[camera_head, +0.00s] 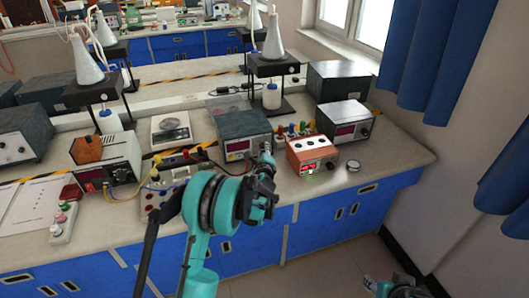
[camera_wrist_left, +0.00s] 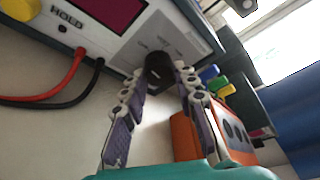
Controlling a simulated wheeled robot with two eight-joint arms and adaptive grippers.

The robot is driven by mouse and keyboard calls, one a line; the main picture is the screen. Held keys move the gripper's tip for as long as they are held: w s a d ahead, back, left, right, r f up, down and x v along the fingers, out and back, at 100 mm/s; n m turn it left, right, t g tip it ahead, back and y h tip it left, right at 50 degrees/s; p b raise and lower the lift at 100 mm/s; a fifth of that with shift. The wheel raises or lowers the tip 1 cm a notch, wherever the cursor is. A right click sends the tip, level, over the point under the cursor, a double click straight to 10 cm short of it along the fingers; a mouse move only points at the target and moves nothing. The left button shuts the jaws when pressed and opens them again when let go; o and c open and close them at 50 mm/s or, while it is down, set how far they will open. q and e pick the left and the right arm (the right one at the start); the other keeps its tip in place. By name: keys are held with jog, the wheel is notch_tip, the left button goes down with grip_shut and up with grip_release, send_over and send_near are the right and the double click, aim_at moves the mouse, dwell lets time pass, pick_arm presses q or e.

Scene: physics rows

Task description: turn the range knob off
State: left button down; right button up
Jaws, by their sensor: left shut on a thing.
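The range knob (camera_wrist_left: 158,72) is a black round knob on the pale front panel of a bench meter. The left wrist view shows it between the fingertips of my left gripper (camera_wrist_left: 160,80), which is shut on it. In the head view the meter (camera_head: 240,125) has a dark grey top and stands on the bench. My left gripper (camera_head: 267,160) reaches its right front corner there, hiding the knob. The printed labels around the knob are too blurred to read. Part of my right gripper (camera_head: 395,288) shows low at the right, away from the bench; its jaws are unclear.
An orange box (camera_head: 312,155) with a lit display stands right of the meter, with coloured plugs behind it. Red and black leads (camera_wrist_left: 60,85) plug into the meter's panel left of the knob. A small round metal thing (camera_head: 353,165) lies on the bench, with clear bench to its right.

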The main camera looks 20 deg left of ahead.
pick_arm(q)
jog(key=c, duration=1.2)
grip_release()
jog(key=v, duration=1.2)
